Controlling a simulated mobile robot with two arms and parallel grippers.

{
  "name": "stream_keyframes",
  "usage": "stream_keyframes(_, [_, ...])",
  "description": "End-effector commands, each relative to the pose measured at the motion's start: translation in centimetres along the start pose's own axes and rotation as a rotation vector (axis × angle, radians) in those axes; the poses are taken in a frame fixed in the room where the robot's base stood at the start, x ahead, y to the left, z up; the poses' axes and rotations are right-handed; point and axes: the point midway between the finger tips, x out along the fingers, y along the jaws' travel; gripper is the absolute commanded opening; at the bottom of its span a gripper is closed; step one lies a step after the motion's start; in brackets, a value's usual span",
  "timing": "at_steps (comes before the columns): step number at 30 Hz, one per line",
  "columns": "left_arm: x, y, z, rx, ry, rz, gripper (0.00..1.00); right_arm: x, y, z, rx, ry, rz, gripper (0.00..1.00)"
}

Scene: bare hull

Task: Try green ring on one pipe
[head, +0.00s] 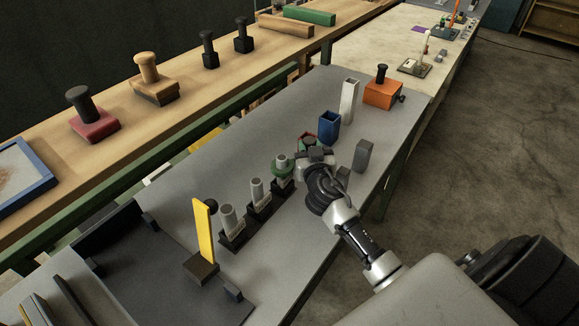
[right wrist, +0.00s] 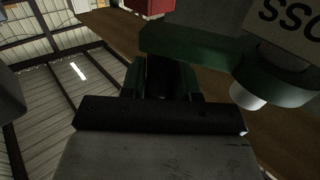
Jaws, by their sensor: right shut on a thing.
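Three grey pipes stand in a row on dark bases on the grey bench: a near one (head: 231,217), a middle one (head: 257,189) and a far one (head: 282,158). The green ring (head: 277,171) is at the upper part of the far pipe and appears to be around it, with the pipe's top showing above. My right gripper (head: 303,157) is beside that pipe, shut on the ring. In the right wrist view the green ring (right wrist: 290,91) shows with a pale pipe end (right wrist: 248,95) at it. The exact fit is unclear. My left gripper is not in view.
A yellow upright plate (head: 203,234) stands near the near pipe. A red-edged thing is partly hidden behind the gripper.

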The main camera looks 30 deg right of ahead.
Motion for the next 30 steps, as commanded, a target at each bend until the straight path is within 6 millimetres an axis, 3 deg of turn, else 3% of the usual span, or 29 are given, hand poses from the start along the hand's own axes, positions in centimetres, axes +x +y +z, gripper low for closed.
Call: stream_keyframes(30, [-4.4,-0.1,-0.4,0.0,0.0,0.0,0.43,0.0,0.0,-5.4,0.002,0.001,0.0,0.05])
